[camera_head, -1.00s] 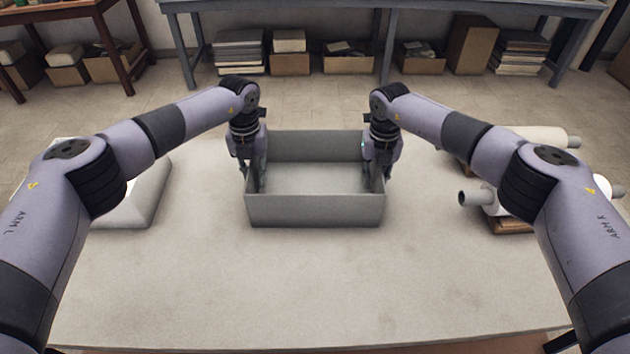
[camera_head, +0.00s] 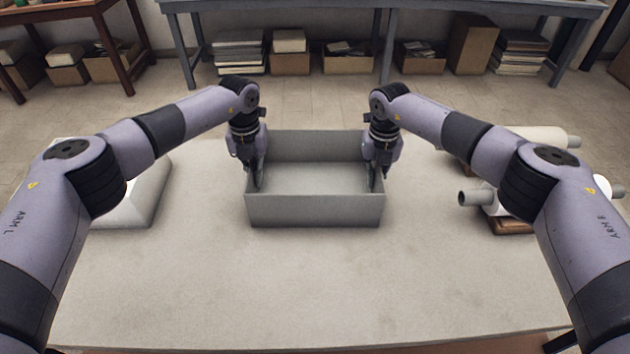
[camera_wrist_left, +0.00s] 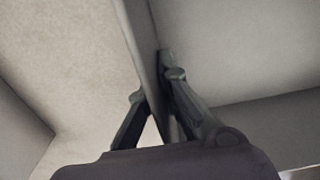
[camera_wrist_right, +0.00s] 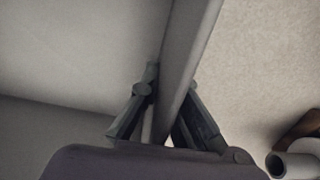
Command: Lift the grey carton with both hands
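The grey carton (camera_head: 315,210) is an open box standing level on the pale tabletop (camera_head: 300,290), in the middle of the head view; it looks empty. My left gripper (camera_head: 256,180) is at its left wall, with one finger on each side of that wall in the left wrist view (camera_wrist_left: 152,85). My right gripper (camera_head: 374,180) is at the right wall, which runs between its fingers in the right wrist view (camera_wrist_right: 168,82). Both grippers look shut on the walls. The fingers partly hide the side walls.
A white block-like object (camera_head: 148,195) lies left of the carton, partly behind my left arm. White rolls (camera_head: 483,198) lie on wooden supports at the right, partly behind my right arm. The tabletop in front of the carton is clear.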

